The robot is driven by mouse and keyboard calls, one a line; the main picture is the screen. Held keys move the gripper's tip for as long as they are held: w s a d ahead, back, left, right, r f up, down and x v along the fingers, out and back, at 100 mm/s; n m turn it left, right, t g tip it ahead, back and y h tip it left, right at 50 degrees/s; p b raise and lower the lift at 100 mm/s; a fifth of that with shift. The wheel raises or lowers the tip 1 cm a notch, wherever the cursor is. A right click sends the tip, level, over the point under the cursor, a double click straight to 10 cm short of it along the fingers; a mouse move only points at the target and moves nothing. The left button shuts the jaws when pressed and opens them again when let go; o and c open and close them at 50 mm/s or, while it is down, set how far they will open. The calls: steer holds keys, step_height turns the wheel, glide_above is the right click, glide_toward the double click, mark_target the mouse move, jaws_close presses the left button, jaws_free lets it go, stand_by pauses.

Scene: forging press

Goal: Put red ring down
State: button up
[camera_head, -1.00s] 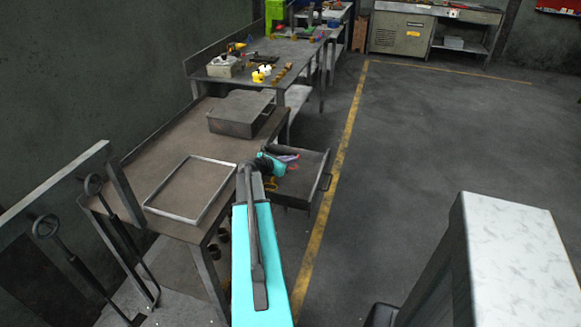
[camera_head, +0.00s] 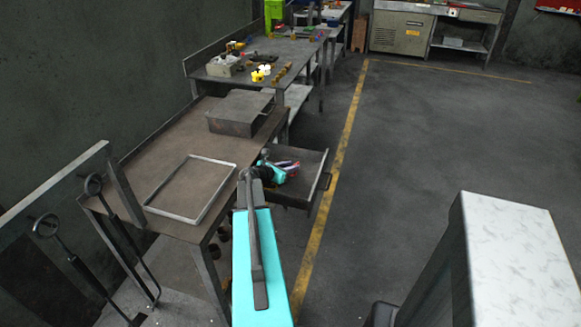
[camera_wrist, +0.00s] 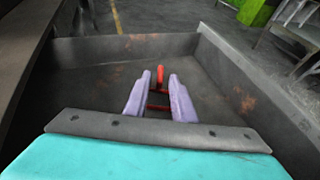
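My gripper (camera_wrist: 160,82) has two lavender fingers that reach into a grey metal drawer (camera_wrist: 120,48). The red ring (camera_wrist: 160,76) shows as a bright red piece between the fingertips, with darker red bars across the gap behind them. The fingers appear shut on it, though its full outline is hidden. In the head view my gripper (camera_head: 289,165) is over the open drawer (camera_head: 322,182), at the end of my turquoise arm.
The drawer walls stand around the fingers. A workbench (camera_head: 150,165) with a rectangular metal frame (camera_head: 216,196) and a grey metal box (camera_head: 240,114) is to the left. A second table (camera_head: 215,75) with small parts stands behind.

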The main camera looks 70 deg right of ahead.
steer(key=shift+r, duration=0.15)
steer(key=b+v, duration=0.1)
steer(key=v, duration=1)
steer(key=shift+w+a+r+b, duration=0.1)
steer(key=shift+w+a+b, duration=0.05)
steer(key=shift+a+b, duration=0.15)
steer(key=shift+a+r, duration=0.1)
steer(key=shift+a, duration=0.05)
steer(key=shift+r, duration=0.1)
stand_by(0.7)
